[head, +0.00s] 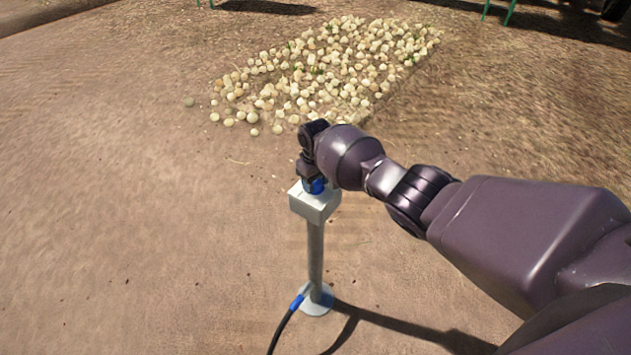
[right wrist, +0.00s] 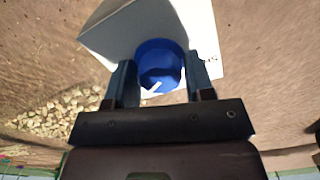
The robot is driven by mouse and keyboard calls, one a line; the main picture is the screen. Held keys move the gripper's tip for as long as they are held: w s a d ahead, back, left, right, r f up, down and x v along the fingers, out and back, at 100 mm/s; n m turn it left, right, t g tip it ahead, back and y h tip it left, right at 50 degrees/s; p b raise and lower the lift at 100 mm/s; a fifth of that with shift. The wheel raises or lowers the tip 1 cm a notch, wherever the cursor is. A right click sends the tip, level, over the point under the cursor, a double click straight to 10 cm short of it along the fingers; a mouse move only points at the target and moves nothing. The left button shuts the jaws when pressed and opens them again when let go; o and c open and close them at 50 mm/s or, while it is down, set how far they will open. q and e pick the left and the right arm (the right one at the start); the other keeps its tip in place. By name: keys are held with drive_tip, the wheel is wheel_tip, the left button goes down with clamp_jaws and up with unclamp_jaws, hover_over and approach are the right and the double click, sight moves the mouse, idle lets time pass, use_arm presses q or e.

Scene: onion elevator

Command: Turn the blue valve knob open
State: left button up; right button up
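The blue valve knob (right wrist: 160,62) sits on a white box (head: 316,203) on top of a thin grey post. In the right wrist view, a short white mark shows on the knob's near edge, slanting. My right gripper (head: 313,180) is down over the box from above, and its fingers (right wrist: 162,84) stand on both sides of the knob, with no clear gap to it. In the head view, the gripper hides most of the knob; only a blue patch shows. My left gripper is not in view.
The post (head: 315,255) stands on a round base plate (head: 316,299) on bare dirt. A dark hose (head: 285,329) with a blue fitting leaves the base. A heap of onions (head: 325,70) lies behind. The ground to the left is clear.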

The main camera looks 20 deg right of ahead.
drive_tip(key=shift+o, duration=1.4)
drive_tip(key=shift+r, duration=0.15)
wheel_tip(320, 180, up, 9)
drive_tip(key=p, duration=0.2)
drive_tip(key=shift+p, duration=0.4)
drive_tip(key=shift+r, duration=0.75)
